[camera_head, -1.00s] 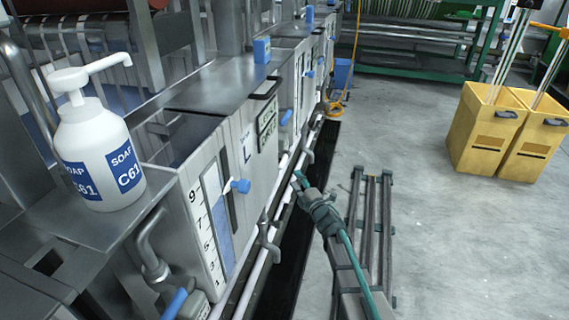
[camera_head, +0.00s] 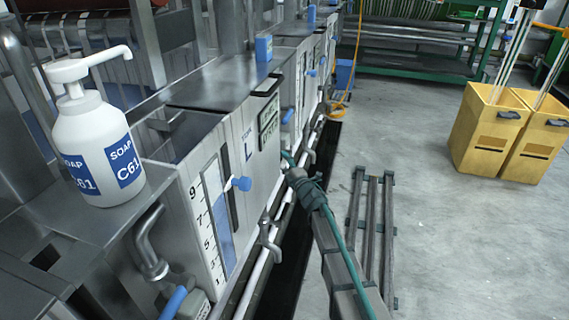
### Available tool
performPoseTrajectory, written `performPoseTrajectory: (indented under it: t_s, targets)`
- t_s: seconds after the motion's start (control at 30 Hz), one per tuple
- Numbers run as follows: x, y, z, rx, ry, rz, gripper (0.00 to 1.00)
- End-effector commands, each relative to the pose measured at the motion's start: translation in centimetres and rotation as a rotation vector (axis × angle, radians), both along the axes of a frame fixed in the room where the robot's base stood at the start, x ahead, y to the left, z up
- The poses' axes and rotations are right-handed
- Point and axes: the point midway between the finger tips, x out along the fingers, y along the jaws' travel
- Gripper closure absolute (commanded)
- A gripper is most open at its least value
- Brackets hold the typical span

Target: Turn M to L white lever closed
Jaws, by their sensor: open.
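The metal tank marked L (camera_head: 252,188) stands in the row at left centre. A white pipe (camera_head: 252,290) runs low along its front. I cannot pick out the white lever between M and L; the gripper and wrist may hide it. My gripper (camera_head: 289,168) is at the far lower corner of tank L's front, close to the pipes. It is seen from behind and is open, and its fingertips are mostly hidden. I cannot tell whether it touches anything.
A blue knob (camera_head: 241,184) sticks out beside the level scale (camera_head: 217,222). A soap bottle (camera_head: 98,150) stands on the near ledge. A low metal rack (camera_head: 371,225) lies on the floor. Yellow bins (camera_head: 490,135) stand at right, with clear floor between.

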Motion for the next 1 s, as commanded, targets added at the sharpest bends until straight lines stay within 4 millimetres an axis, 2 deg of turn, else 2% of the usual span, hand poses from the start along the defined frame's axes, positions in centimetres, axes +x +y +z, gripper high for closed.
performPoseTrajectory:
  t_s: [0.23, 0.5, 1.0]
  targets:
    - [0.02, 0.01, 0.01, 0.0, 0.0, 0.0, 0.54]
    - [0.02, 0.0, 0.01, 0.0, 0.0, 0.0, 0.99]
    - [0.55, -0.47, -0.32, -0.002, -0.013, -0.005, 1.0]
